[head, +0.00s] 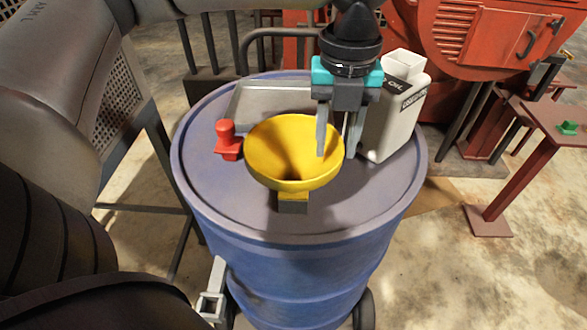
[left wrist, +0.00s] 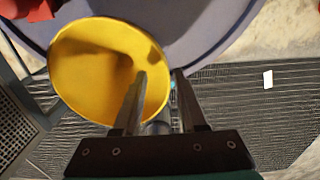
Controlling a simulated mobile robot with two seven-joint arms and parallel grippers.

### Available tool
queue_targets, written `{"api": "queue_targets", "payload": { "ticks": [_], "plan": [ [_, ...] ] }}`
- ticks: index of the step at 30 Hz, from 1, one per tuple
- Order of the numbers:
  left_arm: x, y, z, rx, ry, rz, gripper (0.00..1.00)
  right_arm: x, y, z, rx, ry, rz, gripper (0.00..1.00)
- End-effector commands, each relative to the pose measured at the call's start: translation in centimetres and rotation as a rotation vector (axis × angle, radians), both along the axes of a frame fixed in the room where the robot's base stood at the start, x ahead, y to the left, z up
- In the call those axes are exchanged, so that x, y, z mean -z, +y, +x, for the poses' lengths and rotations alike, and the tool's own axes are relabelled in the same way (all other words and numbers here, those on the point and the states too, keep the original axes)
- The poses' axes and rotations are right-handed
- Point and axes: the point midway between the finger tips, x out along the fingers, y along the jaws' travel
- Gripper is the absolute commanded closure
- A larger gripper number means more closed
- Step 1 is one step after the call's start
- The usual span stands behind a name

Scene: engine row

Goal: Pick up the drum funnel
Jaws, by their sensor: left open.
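The yellow drum funnel (head: 275,150) stands mouth up on the top of a blue drum (head: 240,205). Its spout end is mostly hidden under the bowl. My left gripper (head: 337,154) points down at the funnel's right side, open, with one finger over the bowl and the other just outside the rim. In the left wrist view the funnel (left wrist: 90,75) fills the upper left, and its rim passes between the open fingers of the left gripper (left wrist: 158,76). I cannot tell whether either finger touches it. My right gripper is not in view.
On the drum, a red fitting (head: 228,142) stands left of the funnel, a grey tray (head: 255,100) behind it, and a white oil can (head: 392,125) close to the gripper's right. A red bench (head: 548,118) with a green item (head: 568,128) stands at right.

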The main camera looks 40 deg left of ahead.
Motion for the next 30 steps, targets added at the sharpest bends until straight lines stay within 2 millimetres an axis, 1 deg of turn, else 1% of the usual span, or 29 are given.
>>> {"api": "queue_targets", "payload": {
  "ticks": [7, 18, 30],
  "plan": [
    [0.19, 0.01, -0.01, -0.001, 0.000, 0.000, 0.59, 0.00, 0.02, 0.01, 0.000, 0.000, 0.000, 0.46],
    [0.15, 0.01, 0.00, -0.001, 0.000, 0.000, 1.00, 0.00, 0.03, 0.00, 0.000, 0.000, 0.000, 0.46],
    [0.15, 0.01, 0.01, -0.001, -0.001, -0.001, 1.00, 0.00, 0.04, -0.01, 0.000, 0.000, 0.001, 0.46]
  ]
}}
